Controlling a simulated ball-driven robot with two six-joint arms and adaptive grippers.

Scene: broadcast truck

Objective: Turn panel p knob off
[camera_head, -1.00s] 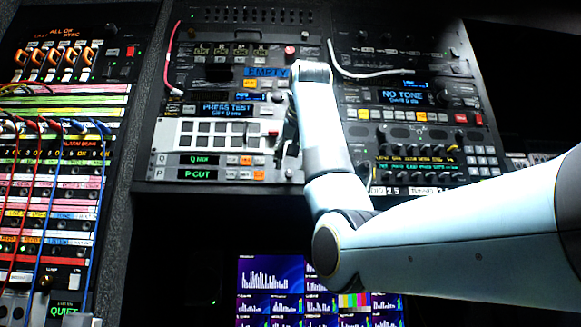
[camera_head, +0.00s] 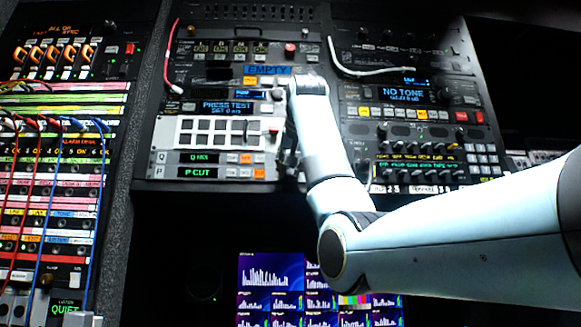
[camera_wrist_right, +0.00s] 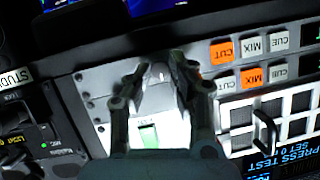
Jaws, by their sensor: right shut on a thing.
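Panel P (camera_head: 166,172) is the lowest strip of the rack unit in the head view. Its green display (camera_head: 196,172) reads "P CUT", and an orange CUT button (camera_head: 259,174) is lit on it. It also shows in the right wrist view, upside down, with its lit orange CUT button (camera_wrist_right: 222,50). My right gripper (camera_head: 289,165) is at the right end of the P and Q strips. In the right wrist view, my right gripper (camera_wrist_right: 160,76) is shut on a small pale knob (camera_wrist_right: 157,74), mostly hidden between the fingers. My left gripper is not in view.
Panel Q (camera_head: 163,157) lies just above panel P, with MIX lit. A pale key panel (camera_head: 193,148) with a lever (camera_wrist_right: 266,128) is beside the gripper. Cables hang in the patch rack (camera_head: 58,200) at left. Dark open space lies below the panels, with monitors (camera_head: 270,275).

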